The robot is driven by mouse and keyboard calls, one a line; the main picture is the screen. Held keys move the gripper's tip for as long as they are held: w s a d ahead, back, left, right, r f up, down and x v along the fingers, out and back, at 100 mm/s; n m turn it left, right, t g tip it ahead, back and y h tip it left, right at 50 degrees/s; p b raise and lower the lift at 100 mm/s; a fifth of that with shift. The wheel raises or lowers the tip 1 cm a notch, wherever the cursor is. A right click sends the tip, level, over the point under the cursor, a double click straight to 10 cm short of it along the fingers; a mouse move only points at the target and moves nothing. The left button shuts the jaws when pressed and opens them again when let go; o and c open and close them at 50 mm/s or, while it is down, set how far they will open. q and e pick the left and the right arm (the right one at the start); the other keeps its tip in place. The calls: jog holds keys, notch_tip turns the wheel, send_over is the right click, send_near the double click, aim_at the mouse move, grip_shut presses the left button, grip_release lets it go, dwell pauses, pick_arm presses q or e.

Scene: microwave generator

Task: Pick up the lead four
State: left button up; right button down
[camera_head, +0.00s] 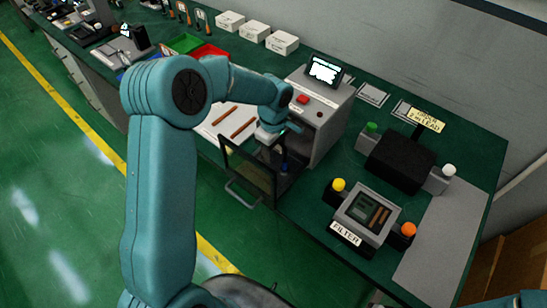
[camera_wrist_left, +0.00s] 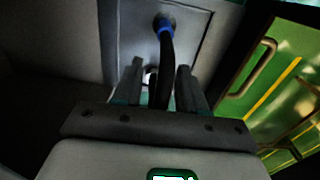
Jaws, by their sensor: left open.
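A black lead (camera_wrist_left: 167,60) with a blue collar (camera_wrist_left: 165,27) shows in the left wrist view, inside a grey compartment; I can read no number on it. My left gripper (camera_wrist_left: 159,78) is open, with one finger on each side of the lead. I cannot tell whether either finger touches it. In the head view my left arm reaches to the open-doored front of the grey machine (camera_head: 323,125). A small blue spot (camera_head: 284,167) shows below the wrist there. The left fingertips are hidden in the head view. My right gripper is out of view.
The machine's dark door (camera_head: 248,170) stands open at the bench's front edge. A FILTER box (camera_head: 366,215) with yellow and orange knobs and a black block (camera_head: 399,160) stand to the right. Red and green trays (camera_head: 205,53) and white boxes (camera_head: 255,31) lie behind.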

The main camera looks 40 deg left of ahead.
pick_arm(q)
jog(key=shift+w, duration=0.15)
grip_shut()
jog(key=shift+r, duration=0.1)
